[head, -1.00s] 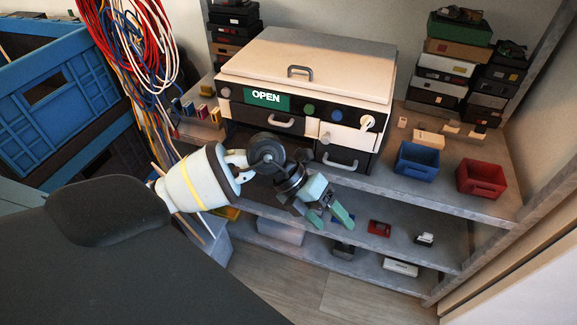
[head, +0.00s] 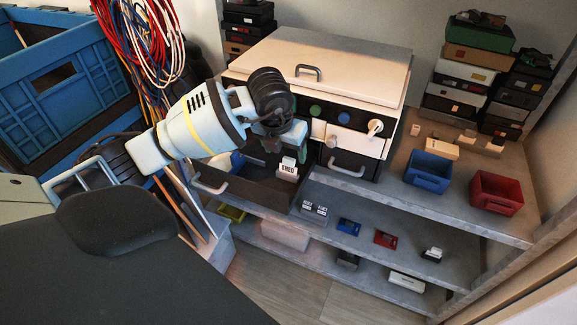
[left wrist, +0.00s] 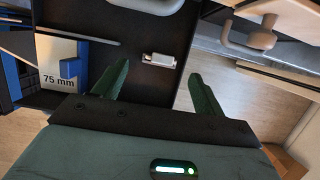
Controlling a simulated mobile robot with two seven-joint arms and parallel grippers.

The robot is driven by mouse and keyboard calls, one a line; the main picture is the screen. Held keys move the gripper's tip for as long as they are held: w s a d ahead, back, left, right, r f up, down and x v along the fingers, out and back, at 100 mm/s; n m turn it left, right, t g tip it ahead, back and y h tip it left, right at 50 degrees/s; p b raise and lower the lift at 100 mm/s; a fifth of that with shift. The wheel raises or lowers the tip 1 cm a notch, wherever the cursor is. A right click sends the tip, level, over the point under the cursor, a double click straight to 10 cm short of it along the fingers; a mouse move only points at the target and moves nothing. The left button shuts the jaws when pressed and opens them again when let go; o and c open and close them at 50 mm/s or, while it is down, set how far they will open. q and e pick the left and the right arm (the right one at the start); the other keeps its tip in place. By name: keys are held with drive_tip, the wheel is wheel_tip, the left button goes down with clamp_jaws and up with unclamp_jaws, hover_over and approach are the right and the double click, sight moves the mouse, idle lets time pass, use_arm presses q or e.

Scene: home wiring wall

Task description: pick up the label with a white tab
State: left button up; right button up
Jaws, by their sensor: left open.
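A label with a white tab (head: 288,168), marked SHED, shows at the right end of an open dark drawer (head: 255,188). In the left wrist view, the small white piece (left wrist: 159,59) lies on the dark drawer floor, ahead of and between my fingers. My left gripper (left wrist: 158,76) is open and empty, with its two green fingers apart on either side of that piece. In the head view my left gripper (head: 272,132) is over the drawer from behind, its fingertips partly hidden. My right gripper is not in view.
A blue block (left wrist: 70,68) and a "75 mm" marking (left wrist: 58,82) are at the drawer's left. The white-topped cabinet (head: 330,60) rises behind. A blue bin (head: 429,170) and a red bin (head: 496,192) stand on the right shelf. Cables (head: 140,40) hang at left.

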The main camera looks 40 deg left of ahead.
sight(288, 160)
use_arm(q)
drive_tip(key=shift+x, duration=2.65)
drive_tip(key=shift+d+r, duration=0.1)
drive_tip(key=shift+d, duration=0.05)
drive_tip(key=shift+c, duration=0.3)
drive_tip(key=c, duration=1)
